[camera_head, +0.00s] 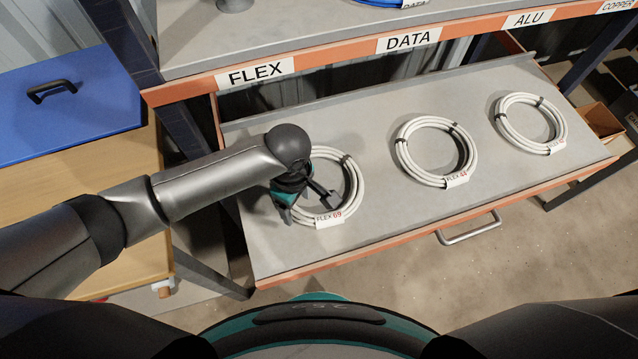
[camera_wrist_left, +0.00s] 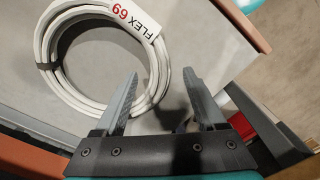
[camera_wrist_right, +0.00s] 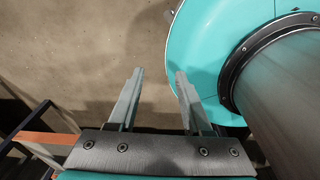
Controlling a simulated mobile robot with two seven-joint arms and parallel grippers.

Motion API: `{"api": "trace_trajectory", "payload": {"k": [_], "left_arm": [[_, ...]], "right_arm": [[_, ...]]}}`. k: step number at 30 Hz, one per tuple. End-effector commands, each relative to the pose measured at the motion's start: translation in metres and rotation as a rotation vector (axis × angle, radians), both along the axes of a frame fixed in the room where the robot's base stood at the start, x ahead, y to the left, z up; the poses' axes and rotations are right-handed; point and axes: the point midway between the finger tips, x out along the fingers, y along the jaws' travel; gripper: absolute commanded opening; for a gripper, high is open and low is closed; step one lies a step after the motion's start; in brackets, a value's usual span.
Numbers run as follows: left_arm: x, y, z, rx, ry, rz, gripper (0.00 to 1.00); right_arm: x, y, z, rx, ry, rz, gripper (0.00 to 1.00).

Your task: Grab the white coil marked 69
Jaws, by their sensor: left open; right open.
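The white coil marked FLEX 69 (camera_head: 359,188) lies flat at the left end of the grey pull-out drawer, its tag facing the front. My left gripper (camera_head: 318,203) is over its left side and hides part of the ring. In the left wrist view the coil (camera_wrist_left: 153,70) shows with its tag, and one side of its ring appears between the open fingers of my left gripper (camera_wrist_left: 160,74). I cannot tell whether they touch. My right gripper (camera_wrist_right: 160,72) is open and empty above the floor, outside the head view.
Two similar white coils, FLEX 44 (camera_head: 404,155) and one at the right (camera_head: 503,122), lie on the same drawer (camera_head: 400,215). A shelf labelled FLEX, DATA, ALU and COPPER (camera_head: 330,55) overhangs behind. A blue box (camera_head: 75,110) stands left. Bare drawer surface lies between the coils.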

Motion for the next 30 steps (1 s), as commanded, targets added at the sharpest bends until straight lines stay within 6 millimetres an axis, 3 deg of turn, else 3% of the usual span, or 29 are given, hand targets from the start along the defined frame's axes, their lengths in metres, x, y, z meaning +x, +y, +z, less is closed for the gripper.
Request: {"api": "trace_trajectory", "payload": {"k": [1,6,14,30], "left_arm": [[0.0,0.002,-0.012,0.001,0.0,0.001,0.72],[0.0,0.002,-0.029,0.001,-0.001,0.0,0.72],[0.0,0.001,-0.03,-0.001,-0.001,-0.001,0.72],[-0.001,0.001,-0.03,-0.001,-0.001,-0.001,0.14]], "right_arm": [[0.001,0.0,-0.008,0.001,-0.002,-0.001,0.5],[0.006,-0.004,-0.016,-0.004,-0.013,-0.003,0.5],[0.019,-0.018,-0.014,-0.022,-0.033,-0.005,0.5],[0.014,-0.013,-0.014,-0.015,-0.023,-0.007,0.5]]}}
